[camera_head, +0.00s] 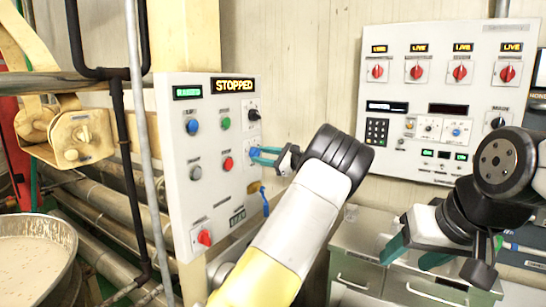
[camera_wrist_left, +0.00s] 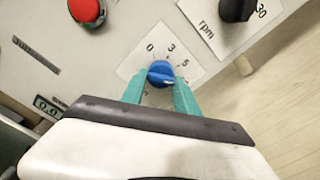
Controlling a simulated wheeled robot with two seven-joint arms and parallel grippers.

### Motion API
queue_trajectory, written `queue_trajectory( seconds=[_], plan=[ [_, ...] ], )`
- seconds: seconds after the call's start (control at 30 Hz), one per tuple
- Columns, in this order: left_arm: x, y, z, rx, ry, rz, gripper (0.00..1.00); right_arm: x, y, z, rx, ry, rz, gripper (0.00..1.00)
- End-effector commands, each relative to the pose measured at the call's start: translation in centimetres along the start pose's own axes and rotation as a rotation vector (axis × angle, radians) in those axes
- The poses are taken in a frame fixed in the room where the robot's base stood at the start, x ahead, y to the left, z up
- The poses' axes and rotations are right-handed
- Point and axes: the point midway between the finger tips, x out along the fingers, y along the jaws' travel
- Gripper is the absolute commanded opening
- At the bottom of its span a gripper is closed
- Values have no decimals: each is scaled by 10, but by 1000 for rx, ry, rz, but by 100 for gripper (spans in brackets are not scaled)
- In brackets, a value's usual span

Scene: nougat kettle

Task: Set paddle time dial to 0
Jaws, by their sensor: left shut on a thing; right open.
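The paddle time dial is a small blue knob on a white square plate, and it shows in the left wrist view (camera_wrist_left: 160,73). The marks 0, 3 and 5 are readable around its upper side. A pale pointer line on the knob appears to face right, on the far side of 5 from 0; the exact reading is unclear. My left gripper (camera_head: 261,155) is shut on the dial, with one teal finger on each side (camera_wrist_left: 159,95). In the head view the fingers mostly hide the dial. My right gripper (camera_head: 414,258) is open and empty at the lower right.
A black rpm knob (camera_wrist_left: 237,8) is close to the dial. A second panel (camera_head: 400,40) is at right, above grey cabinets (camera_head: 358,262). A kettle (camera_head: 35,228) stands at left.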

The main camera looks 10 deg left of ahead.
Motion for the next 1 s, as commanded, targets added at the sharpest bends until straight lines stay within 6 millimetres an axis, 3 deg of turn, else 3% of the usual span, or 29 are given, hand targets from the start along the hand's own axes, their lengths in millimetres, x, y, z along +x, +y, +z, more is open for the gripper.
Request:
queue_trajectory(
  seconds=[1.0],
  plan=[
    [-1,-4,1,-952,1,0,0,0,0,0,0,0,0,55]
  ],
)
